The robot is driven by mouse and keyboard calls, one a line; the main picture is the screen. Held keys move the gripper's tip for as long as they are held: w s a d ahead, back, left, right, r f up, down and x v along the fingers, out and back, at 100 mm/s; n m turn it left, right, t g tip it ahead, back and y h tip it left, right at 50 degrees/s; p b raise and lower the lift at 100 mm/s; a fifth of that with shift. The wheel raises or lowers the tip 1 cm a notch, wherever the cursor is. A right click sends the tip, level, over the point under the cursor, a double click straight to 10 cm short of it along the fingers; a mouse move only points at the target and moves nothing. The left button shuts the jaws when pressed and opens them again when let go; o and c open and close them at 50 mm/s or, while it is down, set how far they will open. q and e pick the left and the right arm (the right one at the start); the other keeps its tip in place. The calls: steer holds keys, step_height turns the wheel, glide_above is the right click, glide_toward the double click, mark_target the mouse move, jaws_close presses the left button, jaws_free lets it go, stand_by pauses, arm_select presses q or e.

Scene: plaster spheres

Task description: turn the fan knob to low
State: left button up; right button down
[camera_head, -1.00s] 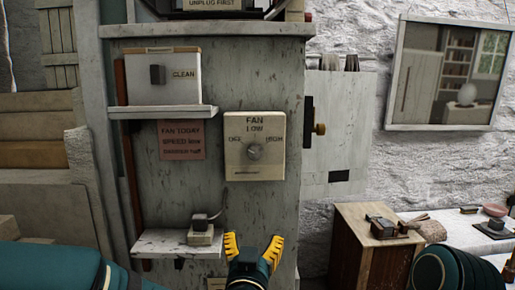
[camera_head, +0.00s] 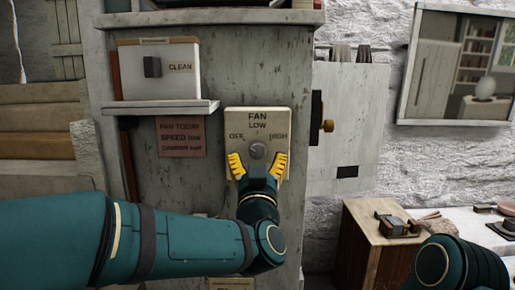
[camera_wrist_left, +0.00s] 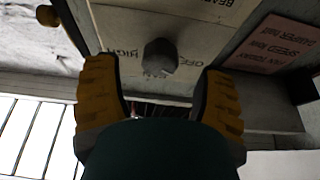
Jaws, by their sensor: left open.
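The fan panel (camera_head: 258,118) is a cream plate on the grey cabinet, marked FAN, OFF, LOW and HIGH. Its round grey knob (camera_head: 258,150) sits below the LOW mark; its exact pointing is hard to tell. My left gripper (camera_head: 257,163) is open, with its yellow fingers on either side of the knob's lower part and apart from it. In the left wrist view the knob (camera_wrist_left: 160,57) stands ahead, between and beyond the open fingers (camera_wrist_left: 160,95). My right gripper is not in view.
A pink note (camera_head: 181,137) reading FAN TODAY SPEED low is left of the panel. A shelf (camera_head: 163,109) holds a box marked CLEAN (camera_head: 182,80). A brass knob (camera_head: 327,126) sticks out at the cabinet's right side. A wooden cabinet (camera_head: 365,235) stands lower right.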

mark_target(257, 153)
arm_select(q)
steer(key=shift+x, duration=1.75)
steer(key=c, duration=1.2)
